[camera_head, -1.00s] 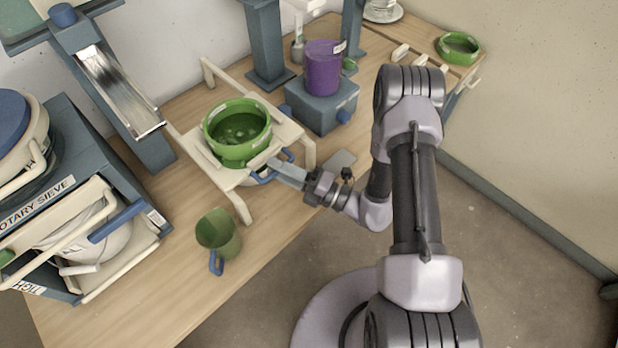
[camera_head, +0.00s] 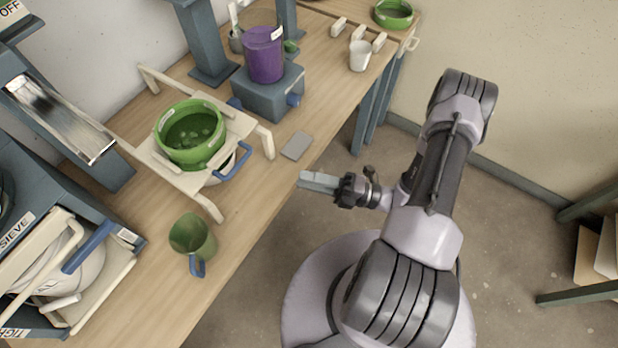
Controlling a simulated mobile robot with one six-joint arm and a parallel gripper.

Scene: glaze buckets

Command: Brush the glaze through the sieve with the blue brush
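A green round sieve (camera_head: 190,158) sits on a cream wooden stand (camera_head: 208,205) at the left of the bench. Dark green glaze with several lumps lies in it. A pale bucket is partly hidden under the stand, and a blue handle (camera_head: 240,162) shows at the stand's right side. I cannot make out a blue brush for certain. My gripper (camera_head: 303,180) is past the bench's front edge, to the right of the stand and apart from everything. Its fingers look close together and hold nothing visible, but their gap is unclear.
A green jug (camera_head: 193,242) stands in front of the stand. A purple beaker (camera_head: 264,55) is on a blue-grey block (camera_head: 268,92). A grey pot with tools (camera_head: 236,42), a white cup (camera_head: 360,56) and a green bowl (camera_head: 393,13) stand further back. A flat grey plate (camera_head: 297,146) lies near the edge.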

